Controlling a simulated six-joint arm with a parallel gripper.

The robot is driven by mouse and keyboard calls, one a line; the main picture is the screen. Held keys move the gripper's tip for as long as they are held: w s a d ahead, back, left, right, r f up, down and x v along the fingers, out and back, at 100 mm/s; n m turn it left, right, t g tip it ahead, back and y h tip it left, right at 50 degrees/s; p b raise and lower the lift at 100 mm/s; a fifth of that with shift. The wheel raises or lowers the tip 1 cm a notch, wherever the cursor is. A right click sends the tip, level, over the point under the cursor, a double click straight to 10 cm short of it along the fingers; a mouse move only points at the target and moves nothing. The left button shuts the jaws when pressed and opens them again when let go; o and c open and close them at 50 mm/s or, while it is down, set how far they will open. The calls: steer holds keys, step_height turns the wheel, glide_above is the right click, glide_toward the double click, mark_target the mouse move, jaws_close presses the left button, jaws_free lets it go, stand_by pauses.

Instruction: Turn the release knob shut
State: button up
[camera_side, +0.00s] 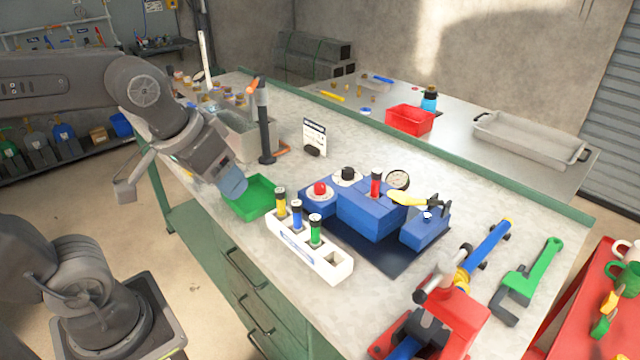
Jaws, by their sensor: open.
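The blue tank unit (368,215) stands on a dark mat on the bench. A red knob (320,188) and a black knob (348,173) sit on white round dials at its left end. I cannot tell from this view which one is the release knob, or how far either is turned. A round gauge (398,180), a red cylinder (376,184) and a yellow-handled lever (408,198) are on the unit too. My gripper (236,188) is open and empty, above the left edge of the green tray, left of and apart from the knobs.
The green tray (250,212) and a white rack (325,268) with yellow, blue and green cylinders lie in front of the knobs. A dark post (265,130) and a small sign (314,137) stand behind.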

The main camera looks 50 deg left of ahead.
steer(key=w+a+r+n+g, duration=0.25)
steer(key=w+n, duration=0.35)
steer(key=w, duration=0.4)
steer(key=n+g, duration=0.3)
steer(key=n, duration=1)
glide_above(320, 185)
step_height(320, 185, down, 10)
step_height(320, 185, down, 13)
steer(key=shift+w+f, duration=0.1)
steer(key=shift+f, duration=0.1)
steer(key=shift+c, duration=0.2)
steer(key=c, duration=0.9)
